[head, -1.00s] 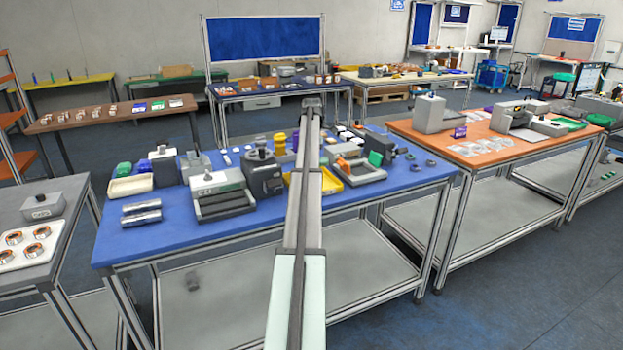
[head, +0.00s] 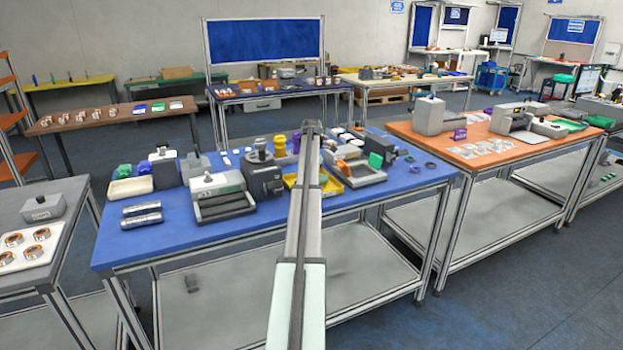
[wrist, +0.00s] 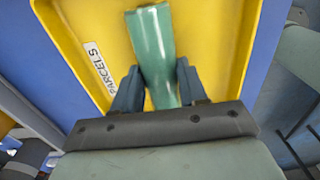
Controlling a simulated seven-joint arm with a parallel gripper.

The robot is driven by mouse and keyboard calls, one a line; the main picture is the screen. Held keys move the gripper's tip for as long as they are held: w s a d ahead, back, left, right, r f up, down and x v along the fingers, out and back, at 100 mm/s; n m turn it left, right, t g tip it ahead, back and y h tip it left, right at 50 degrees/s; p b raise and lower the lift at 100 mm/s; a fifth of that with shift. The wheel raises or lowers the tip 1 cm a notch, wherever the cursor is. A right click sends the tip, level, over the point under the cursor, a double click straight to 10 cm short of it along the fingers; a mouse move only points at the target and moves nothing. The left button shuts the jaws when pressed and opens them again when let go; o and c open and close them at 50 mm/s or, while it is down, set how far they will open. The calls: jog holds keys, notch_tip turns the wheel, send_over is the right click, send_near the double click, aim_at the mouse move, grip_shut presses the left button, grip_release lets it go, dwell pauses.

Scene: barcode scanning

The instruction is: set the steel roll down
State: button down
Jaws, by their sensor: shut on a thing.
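In the head view my arm reaches over the blue table, hiding the fingers and the held roll. The yellow tray (head: 331,186) shows partly behind the arm.
Two silvery rolls (head: 142,214) lie at the left of the blue table (head: 165,241). A grey device with a tray (head: 220,204) and a dark boxy device (head: 263,177) stand left of my arm. An orange-and-grey unit (head: 359,172) stands to its right. The table's front left is bare.

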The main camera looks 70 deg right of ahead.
jog(key=c, duration=0.6)
grip_release()
notch_tip(320, 180, up, 12)
jog(key=shift+r, duration=0.1)
